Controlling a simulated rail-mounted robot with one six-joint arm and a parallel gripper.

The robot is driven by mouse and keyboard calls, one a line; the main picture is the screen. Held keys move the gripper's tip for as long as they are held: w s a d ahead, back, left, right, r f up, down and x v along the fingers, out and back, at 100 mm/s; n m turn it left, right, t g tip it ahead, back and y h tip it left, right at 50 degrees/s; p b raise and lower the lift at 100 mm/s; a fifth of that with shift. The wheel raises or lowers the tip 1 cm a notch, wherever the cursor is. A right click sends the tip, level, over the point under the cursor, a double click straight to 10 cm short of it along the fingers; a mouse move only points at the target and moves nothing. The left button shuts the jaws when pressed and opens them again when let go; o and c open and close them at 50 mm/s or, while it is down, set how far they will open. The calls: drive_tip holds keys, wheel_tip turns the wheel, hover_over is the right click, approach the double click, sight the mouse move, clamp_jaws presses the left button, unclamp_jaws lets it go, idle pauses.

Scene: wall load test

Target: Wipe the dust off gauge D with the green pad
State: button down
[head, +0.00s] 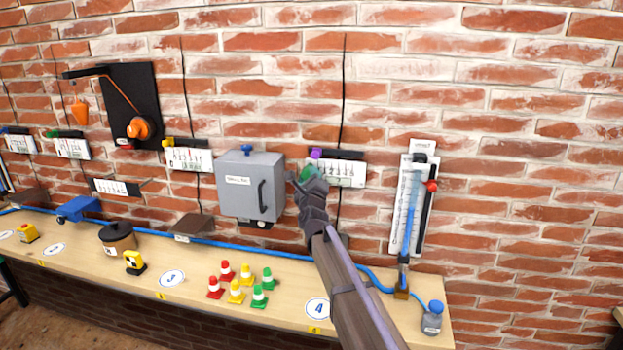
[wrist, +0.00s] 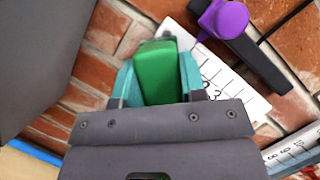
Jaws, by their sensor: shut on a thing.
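My gripper (head: 309,184) is shut on the green pad (wrist: 158,75), which sits between its two teal fingers in the wrist view. The pad also shows as a small green patch in the head view (head: 307,173). It is at the left end of a white gauge (head: 346,174) with a dark top bar and a purple knob (head: 316,153). In the wrist view the pad overlaps the gauge's white scale (wrist: 240,98), and a greyish smudge (wrist: 168,36) shows just beyond the pad. I cannot tell whether the pad touches the face. No letter D is legible.
A grey box (head: 250,186) with a handle is close to the left of my gripper. A tall gauge panel (head: 403,205) with a blue column stands to the right. Several small cones (head: 236,291) stand on the wooden bench (head: 190,312) below. A black cable runs up the brick wall.

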drive_tip(key=shift+s+a, duration=0.2)
drive_tip(key=shift+s, duration=1.25)
drive_tip(key=shift+s+a, duration=0.2)
drive_tip(key=shift+s, duration=1.2)
drive_tip(key=s, duration=0.3)
drive_tip(key=shift+a, duration=0.25)
